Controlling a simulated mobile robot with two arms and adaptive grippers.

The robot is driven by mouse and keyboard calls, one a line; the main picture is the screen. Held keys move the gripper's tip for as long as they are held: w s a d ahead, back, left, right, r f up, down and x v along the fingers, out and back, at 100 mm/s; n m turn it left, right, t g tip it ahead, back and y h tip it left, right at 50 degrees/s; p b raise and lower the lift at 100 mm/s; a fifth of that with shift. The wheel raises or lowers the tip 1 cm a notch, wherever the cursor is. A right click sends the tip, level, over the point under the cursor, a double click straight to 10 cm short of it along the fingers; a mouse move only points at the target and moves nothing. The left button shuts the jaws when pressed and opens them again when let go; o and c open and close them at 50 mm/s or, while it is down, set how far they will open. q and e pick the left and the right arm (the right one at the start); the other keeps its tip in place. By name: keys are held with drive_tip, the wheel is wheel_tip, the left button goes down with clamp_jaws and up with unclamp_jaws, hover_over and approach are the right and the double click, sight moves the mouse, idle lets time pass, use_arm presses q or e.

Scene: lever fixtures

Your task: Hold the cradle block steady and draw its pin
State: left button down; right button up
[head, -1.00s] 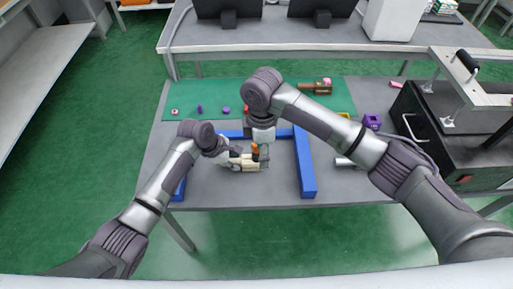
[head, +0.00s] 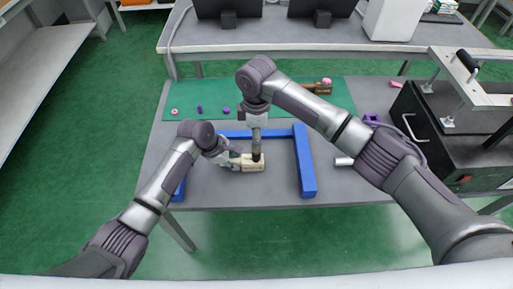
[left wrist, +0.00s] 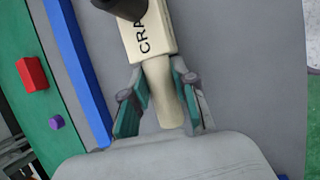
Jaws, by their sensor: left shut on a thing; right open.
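The cream cradle block (head: 252,167) lies on the grey table inside a blue frame. In the left wrist view the block (left wrist: 146,35) shows the letters "CRA" and a pale handle. My left gripper (head: 236,159) is shut on this handle, with one green-padded finger on each side (left wrist: 161,85). My right gripper (head: 257,148) is open and points down, directly above the block. A dark round part (left wrist: 125,6) stands over the block at the top edge of the left wrist view; I cannot tell what it belongs to. The pin is not clearly visible.
The blue frame (head: 305,165) surrounds the block on the back and sides. A green mat (head: 185,93) behind holds several small items, including a purple cylinder (head: 199,109). A black machine (head: 450,135) stands at the right. The table's front edge is clear.

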drive_tip(key=shift+f, duration=2.25)
clamp_jaws()
